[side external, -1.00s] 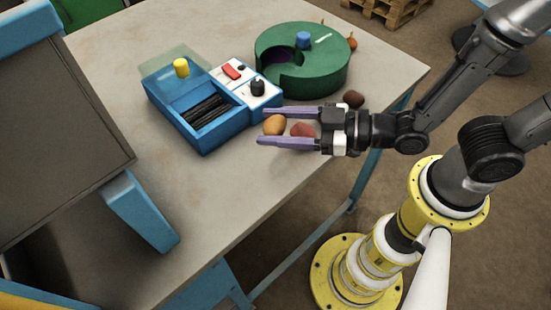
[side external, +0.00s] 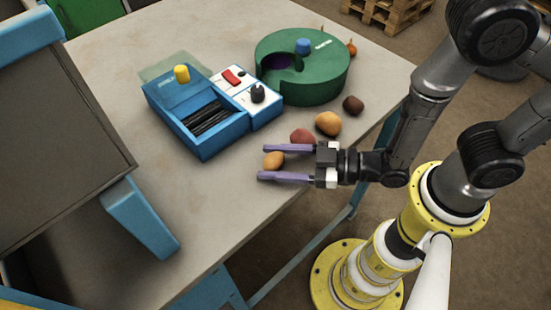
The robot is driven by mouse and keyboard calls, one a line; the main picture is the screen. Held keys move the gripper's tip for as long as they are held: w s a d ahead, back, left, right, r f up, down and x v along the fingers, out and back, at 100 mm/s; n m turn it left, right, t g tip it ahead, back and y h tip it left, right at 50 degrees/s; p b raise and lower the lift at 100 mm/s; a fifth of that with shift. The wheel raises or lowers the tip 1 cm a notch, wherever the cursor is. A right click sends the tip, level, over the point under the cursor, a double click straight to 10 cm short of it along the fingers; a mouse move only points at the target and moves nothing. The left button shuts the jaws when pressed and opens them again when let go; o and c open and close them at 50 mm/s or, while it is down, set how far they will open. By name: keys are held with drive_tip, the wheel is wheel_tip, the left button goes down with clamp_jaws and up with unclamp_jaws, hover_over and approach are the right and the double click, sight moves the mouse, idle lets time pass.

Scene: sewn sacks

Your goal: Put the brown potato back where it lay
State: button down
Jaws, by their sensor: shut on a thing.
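My gripper (side external: 268,162) is low over the front right part of the table, fingers pointing left. Its two purple fingers are shut on a light brown potato (side external: 273,160) near their tips. Whether this potato touches the table is hard to tell. A reddish potato (side external: 302,136) lies just behind the far finger, partly hidden by it. A yellow-tan potato (side external: 328,123) and a small dark brown potato (side external: 353,104) lie farther back to the right, in a loose row along the table's right edge.
A blue box (side external: 205,142) with a yellow knob, dark slats and a white switch panel stands behind left. A round green container (side external: 315,90) with a blue knob stands at the back. The grey table (side external: 185,210) is bare at front left. A dark panel (side external: 55,150) stands at left.

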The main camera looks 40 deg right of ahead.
drive_tip(key=shift+f, duration=0.1)
drive_tip(key=shift+f, duration=0.1)
drive_tip(key=shift+c, duration=2.4)
unclamp_jaws()
